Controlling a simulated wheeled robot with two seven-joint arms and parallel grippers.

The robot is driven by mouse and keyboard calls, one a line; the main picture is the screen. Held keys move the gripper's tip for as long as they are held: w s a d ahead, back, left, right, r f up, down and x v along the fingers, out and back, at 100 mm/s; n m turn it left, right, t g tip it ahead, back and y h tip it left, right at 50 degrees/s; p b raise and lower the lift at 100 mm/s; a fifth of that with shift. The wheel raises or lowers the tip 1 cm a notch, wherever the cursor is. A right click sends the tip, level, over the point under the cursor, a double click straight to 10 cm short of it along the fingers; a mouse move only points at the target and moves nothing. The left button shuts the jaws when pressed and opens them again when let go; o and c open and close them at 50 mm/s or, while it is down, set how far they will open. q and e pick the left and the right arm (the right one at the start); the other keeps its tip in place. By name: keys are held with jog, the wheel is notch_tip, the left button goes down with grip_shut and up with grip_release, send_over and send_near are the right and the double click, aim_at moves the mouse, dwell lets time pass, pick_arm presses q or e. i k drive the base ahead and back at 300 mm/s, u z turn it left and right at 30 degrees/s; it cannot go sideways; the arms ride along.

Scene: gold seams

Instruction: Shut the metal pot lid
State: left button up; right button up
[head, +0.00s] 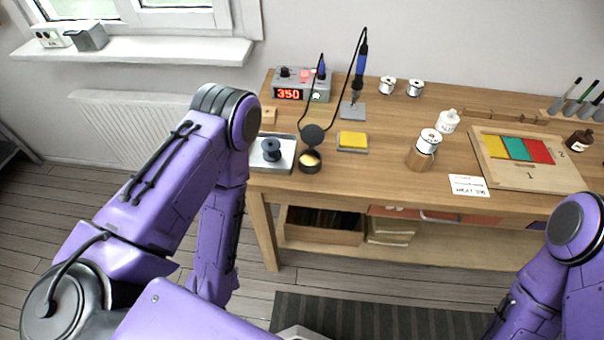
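A small dark round metal pot (309,166) stands near the front left of the wooden workbench. Its round dark lid (312,134) stands raised at the pot's back edge, so the pot is open and shows a yellowish, gold-coloured inside. Both my purple arms are bent, with their forearms hanging down in front of the bench, away from the pot. Neither gripper shows in the head view.
Left of the pot is a metal tray (286,165) with a dark spool (271,150). Behind it are a soldering station (301,83) and iron (359,70) with cables. Right are a yellow sponge (352,140), a spool on a wooden stand (419,158) and a wooden board (545,179).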

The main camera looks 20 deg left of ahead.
aim_at(312, 135)
jog(key=u, duration=0.9)
jog(key=i, duration=0.6)
jog(key=z, duration=0.35)
